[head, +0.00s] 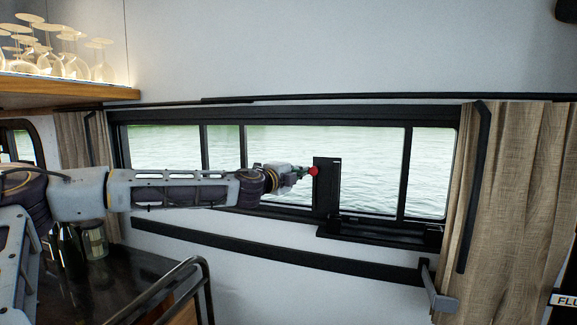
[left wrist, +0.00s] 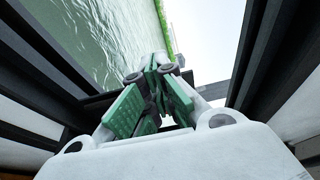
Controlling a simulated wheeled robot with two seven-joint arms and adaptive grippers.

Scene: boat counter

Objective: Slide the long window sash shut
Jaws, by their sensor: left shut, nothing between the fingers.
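The long window sash (head: 407,165) is a dark-framed pane in the wide black window (head: 300,113) in the head view. I cannot tell exactly where its edges lie or how far it stands open. A tall black upright plate (head: 328,195) stands in front of the glass near the middle. My left gripper (head: 306,171) reaches in from the left, level with the plate's left edge. In the left wrist view the green-padded fingers (left wrist: 158,72) are closed together and empty. My right gripper is out of view.
A black ledge piece (head: 375,236) sits below the plate, and a dark rail (head: 270,252) runs under the window. Curtains hang at both sides, the right one (head: 520,200) wide. A shelf with glasses (head: 65,90) is upper left. Bottles and a jar (head: 93,240) stand lower left.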

